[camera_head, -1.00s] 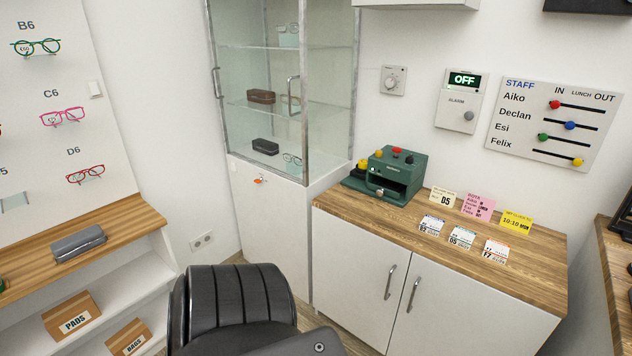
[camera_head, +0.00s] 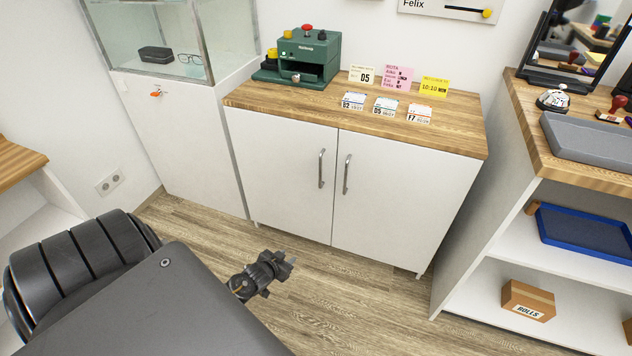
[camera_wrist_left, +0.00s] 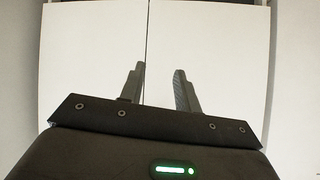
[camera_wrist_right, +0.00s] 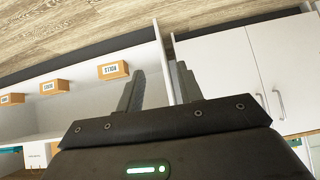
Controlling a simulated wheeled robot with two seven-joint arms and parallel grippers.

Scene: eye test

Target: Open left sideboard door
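The sideboard stands against the wall with two white doors, both closed. Its left door (camera_head: 280,170) has a vertical metal handle (camera_head: 321,168) near the middle seam. The right door (camera_head: 395,200) has a matching handle (camera_head: 346,174) beside it. My left gripper (camera_head: 281,263) is in front of and below the doors, apart from the handles. In the left wrist view its fingers (camera_wrist_left: 159,85) are spread and empty, facing the white doors (camera_wrist_left: 95,50); no handle shows there. My right gripper (camera_wrist_right: 159,85) is open and empty; the handles (camera_wrist_right: 271,103) show to its right.
A green machine (camera_head: 305,55) and several cards stand on the wooden top. A glass cabinet (camera_head: 160,40) is at left. At right, a shelf unit (camera_head: 490,230) holds a blue tray (camera_head: 585,232) and a box (camera_head: 527,300). Floor before the doors is clear.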

